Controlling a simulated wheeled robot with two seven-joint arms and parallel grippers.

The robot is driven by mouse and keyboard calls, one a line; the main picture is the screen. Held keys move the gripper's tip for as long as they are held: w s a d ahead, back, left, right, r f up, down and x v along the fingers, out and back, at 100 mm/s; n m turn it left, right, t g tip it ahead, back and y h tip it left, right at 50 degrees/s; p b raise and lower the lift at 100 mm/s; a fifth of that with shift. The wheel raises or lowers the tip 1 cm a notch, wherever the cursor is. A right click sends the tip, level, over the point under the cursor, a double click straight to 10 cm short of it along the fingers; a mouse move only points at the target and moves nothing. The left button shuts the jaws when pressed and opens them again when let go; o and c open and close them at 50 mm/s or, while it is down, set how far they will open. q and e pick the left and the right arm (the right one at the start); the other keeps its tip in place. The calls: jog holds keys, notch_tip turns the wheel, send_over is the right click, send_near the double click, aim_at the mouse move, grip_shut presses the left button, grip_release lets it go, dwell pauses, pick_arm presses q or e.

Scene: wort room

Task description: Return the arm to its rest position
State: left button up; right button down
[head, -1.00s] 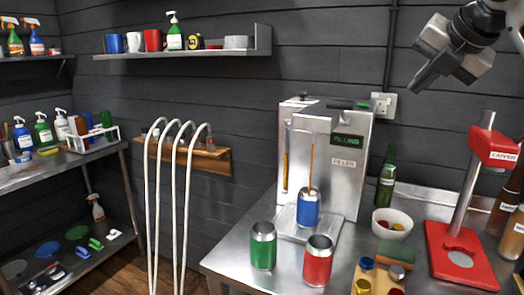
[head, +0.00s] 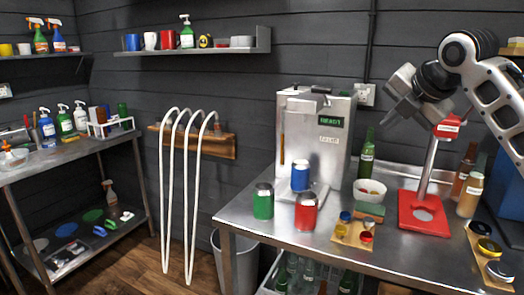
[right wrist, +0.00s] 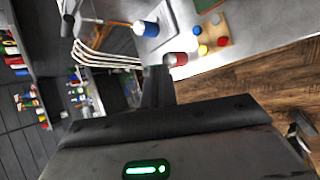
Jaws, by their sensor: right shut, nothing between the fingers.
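My right arm comes in from the right in the head view and hangs above the worktop's right part. Its gripper (head: 386,119) is shut and empty, tilted down to the left, clear of everything. In the right wrist view its dark fingers (right wrist: 155,85) are together. My left gripper is not in view.
The steel worktop (head: 250,218) holds a filling machine (head: 318,110) with a blue can (head: 300,177), a green can (head: 263,201) and a red can (head: 306,212). A red capper (head: 422,211) stands below my arm. A green bottle (head: 367,155) and a white bowl (head: 369,195) stand between.

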jog(key=a+f+m+y, duration=0.1)
jog(key=a+f+m, duration=0.25)
jog(key=f, duration=0.75)
jog(key=a+f+m, duration=0.2)
jog(key=a+f, duration=0.2)
jog(key=f, duration=0.6)
jog(key=s+a+f+m+y, duration=0.1)
jog(key=s+a+f+m, duration=0.2)
jog(key=f, duration=0.4)
jog(key=s+a+f+m, duration=0.1)
jog(key=s+f+m, duration=0.25)
jog(key=f, duration=0.45)
jog(key=s+f+m, duration=0.6)
jog(key=s+f, duration=0.1)
jog(key=s, duration=0.6)
jog(key=s+f+m+t+h, duration=0.1)
jog(key=s+f+m, duration=0.5)
jog(key=s, duration=0.8)
jog(key=shift+s+d+f+m, duration=0.15)
jog(key=shift+d+f+m, duration=0.2)
jog(key=shift+f, duration=0.35)
jog(key=shift+d, duration=0.1)
